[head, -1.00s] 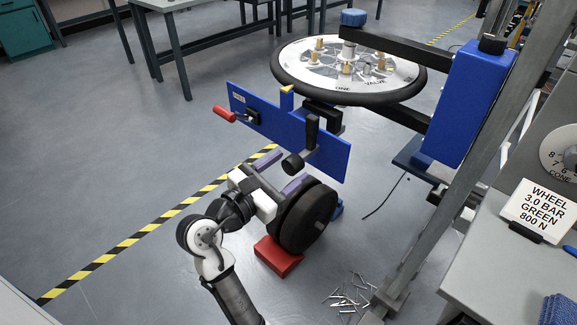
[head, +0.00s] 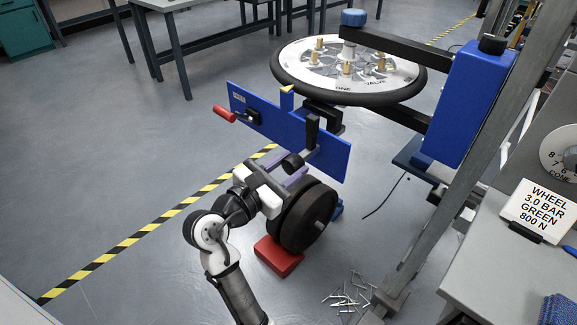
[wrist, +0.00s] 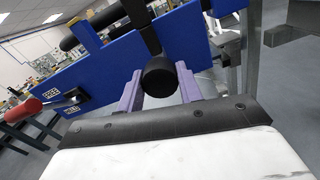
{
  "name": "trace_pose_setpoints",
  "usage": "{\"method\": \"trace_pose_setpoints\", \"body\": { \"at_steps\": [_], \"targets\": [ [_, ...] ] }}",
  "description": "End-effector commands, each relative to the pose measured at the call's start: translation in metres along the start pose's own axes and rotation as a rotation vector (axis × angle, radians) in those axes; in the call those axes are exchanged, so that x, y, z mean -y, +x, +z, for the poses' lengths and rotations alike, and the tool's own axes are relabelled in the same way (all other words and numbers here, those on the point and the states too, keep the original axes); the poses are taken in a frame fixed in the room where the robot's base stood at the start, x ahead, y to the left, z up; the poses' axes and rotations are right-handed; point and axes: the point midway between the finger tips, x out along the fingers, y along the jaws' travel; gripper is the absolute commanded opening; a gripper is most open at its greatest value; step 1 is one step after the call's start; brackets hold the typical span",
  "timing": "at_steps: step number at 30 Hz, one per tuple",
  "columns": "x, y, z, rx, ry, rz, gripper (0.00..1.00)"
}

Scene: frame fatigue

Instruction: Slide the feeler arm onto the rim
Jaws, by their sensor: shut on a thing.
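The feeler arm looks to be the dark upright piece (head: 312,128) on a blue plate, with a round black knob (head: 292,162) at its lower front. A yellow tip (head: 287,89) stands at the plate's top edge, beside the wheel's black rim (head: 345,98). Whether the tip touches the rim cannot be told. My gripper (head: 290,172) reaches the knob from the front. In the wrist view its purple fingers (wrist: 160,86) stand on both sides of the black knob (wrist: 158,72), shut on it. The finger contacts are partly hidden behind the knob.
The blue plate (head: 260,118) has a red handle (head: 224,114) at its left end. A red block (head: 278,258) and loose metal pins (head: 346,298) lie on the floor. A grey post (head: 440,200) and a bench with a sign (head: 538,212) stand right.

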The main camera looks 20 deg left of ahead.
Motion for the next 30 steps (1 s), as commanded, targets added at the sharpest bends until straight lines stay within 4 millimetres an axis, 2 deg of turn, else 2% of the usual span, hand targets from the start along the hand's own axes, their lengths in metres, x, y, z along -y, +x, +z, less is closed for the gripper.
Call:
{"method": "trace_pose_setpoints", "body": {
  "at_steps": [6,9,18,19,24,30],
  "targets": [
    [-0.001,0.032,0.005,-0.001,-0.002,-0.005,0.00],
    [0.000,0.042,0.002,-0.002,0.000,-0.002,0.00],
    [0.000,0.045,0.001,0.001,0.003,0.000,0.00],
    [0.000,0.045,0.001,0.002,0.004,0.000,0.38],
    [0.000,0.044,0.001,0.001,0.003,0.000,0.57],
    [0.000,0.044,0.000,-0.001,0.002,0.000,0.57]
  ]
}}
